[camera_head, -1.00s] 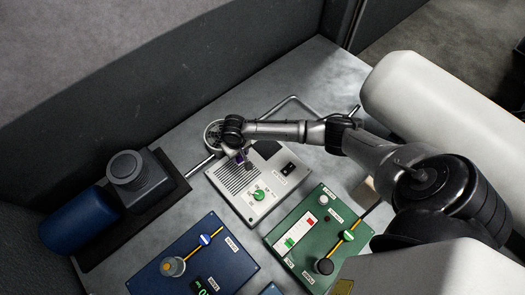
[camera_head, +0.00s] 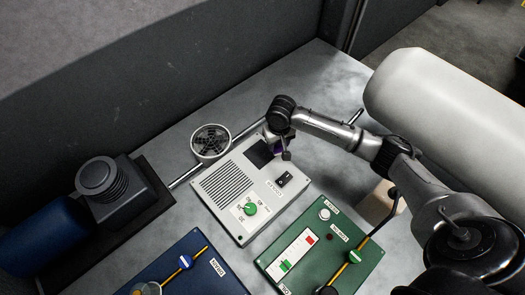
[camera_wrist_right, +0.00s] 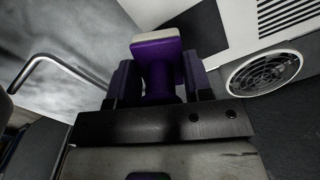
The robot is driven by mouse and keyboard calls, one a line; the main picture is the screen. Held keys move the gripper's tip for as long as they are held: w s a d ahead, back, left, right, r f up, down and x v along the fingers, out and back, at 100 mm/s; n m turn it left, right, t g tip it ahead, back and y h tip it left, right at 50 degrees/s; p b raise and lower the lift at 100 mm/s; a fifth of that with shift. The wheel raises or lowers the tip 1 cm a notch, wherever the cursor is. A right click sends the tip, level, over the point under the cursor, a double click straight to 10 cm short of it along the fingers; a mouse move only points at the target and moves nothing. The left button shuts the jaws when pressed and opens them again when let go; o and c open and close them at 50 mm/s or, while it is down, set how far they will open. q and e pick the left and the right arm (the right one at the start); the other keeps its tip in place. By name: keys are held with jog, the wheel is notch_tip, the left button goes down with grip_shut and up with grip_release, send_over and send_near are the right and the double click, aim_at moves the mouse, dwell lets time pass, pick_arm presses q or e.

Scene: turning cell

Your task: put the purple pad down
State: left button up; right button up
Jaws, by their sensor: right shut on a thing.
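The purple pad (camera_wrist_right: 161,66) is between the two dark fingers of my right gripper (camera_wrist_right: 158,85) in the right wrist view. It has a narrow waist and a pale end face pointing away from the gripper. In the head view, my right gripper (camera_head: 279,146) is over the upper right part of the white panel (camera_head: 232,226), beside a black square (camera_head: 259,154). A bit of the purple pad (camera_head: 277,148) shows there, partly hidden by the gripper. Whether the pad touches the panel cannot be told. My left gripper is not in view.
The panel has a green knob (camera_head: 250,209) and a black switch (camera_head: 284,179). A round fan (camera_head: 210,141) stands at its far left edge, by a metal rail (camera_head: 187,175). A green panel (camera_head: 338,222) and a blue panel (camera_head: 218,270) lie nearer.

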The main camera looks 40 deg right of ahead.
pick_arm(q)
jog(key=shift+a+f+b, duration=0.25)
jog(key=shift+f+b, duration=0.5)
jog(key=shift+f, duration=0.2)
pick_arm(e)
send_over(261, 155)
jog(key=f, duration=0.4)
jog(key=shift+w, duration=0.2)
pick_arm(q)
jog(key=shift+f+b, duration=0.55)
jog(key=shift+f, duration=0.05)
pick_arm(e)
jog(key=shift+f, duration=1.8)
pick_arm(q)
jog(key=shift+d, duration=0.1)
pick_arm(e)
jog(key=shift+f, duration=0.2)
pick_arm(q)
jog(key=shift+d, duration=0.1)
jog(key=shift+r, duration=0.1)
pick_arm(e)
jog(key=o, duration=0.9)
jog(key=shift+f, duration=0.1)
jog(key=shift+c, duration=0.2)
